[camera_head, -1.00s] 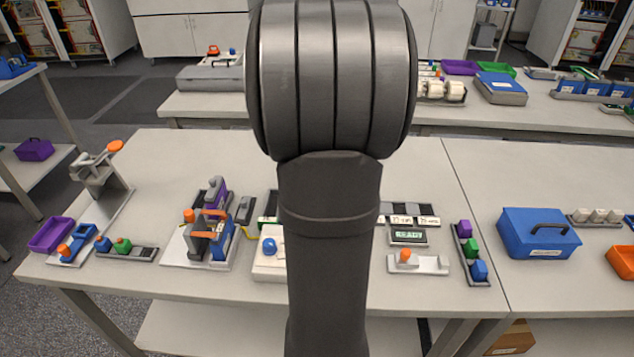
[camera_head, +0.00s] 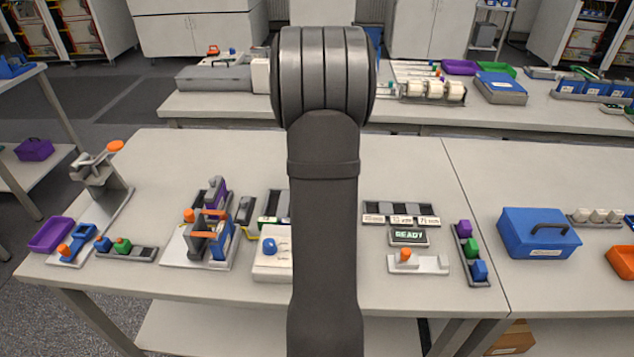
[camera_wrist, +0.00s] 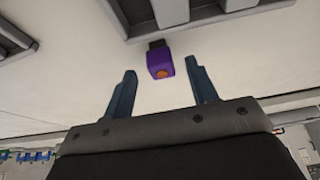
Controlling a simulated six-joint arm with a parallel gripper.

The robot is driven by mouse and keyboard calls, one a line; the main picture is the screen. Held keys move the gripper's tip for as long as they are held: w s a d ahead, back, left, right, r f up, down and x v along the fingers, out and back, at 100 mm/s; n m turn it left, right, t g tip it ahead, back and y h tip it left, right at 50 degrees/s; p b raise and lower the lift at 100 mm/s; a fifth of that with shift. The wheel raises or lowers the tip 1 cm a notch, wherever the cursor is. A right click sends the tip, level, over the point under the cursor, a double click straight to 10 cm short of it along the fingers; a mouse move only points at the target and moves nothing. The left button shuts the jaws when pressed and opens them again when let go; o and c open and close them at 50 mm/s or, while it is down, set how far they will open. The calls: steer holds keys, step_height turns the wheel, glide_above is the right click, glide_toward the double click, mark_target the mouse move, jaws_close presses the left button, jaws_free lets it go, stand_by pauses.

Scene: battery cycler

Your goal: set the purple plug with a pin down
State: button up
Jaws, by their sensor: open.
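The purple plug (camera_wrist: 160,62) shows in the wrist view as a small purple block with an orange round spot on its near face and a dark part at its far end. It is at the pale surface close to a grey tray; whether it touches the tray is unclear. My gripper (camera_wrist: 161,72) is open, its two blue-grey fingers apart on either side of the plug in the picture, with clear gaps to it. Nothing is held between them. In the head view my arm hides the gripper, and I cannot pick out this plug there.
In the wrist view, a grey slotted tray (camera_wrist: 205,16) lies just beyond the plug. In the head view, a READY display (camera_head: 409,236), a rack of purple, green and blue blocks (camera_head: 484,270) and a blue case (camera_head: 540,236) stand right of my arm. The table's rear is largely clear.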

steer(key=x, duration=0.3)
steer(key=shift+w+a+f, duration=0.1)
jaws_close()
step_height(320, 180, up, 5)
steer(key=shift+f, duration=0.15)
steer(key=s+d+r, duration=0.5)
steer(key=d+r, duration=0.1)
steer(key=d, duration=0.4)
steer(key=shift+d, duration=0.2)
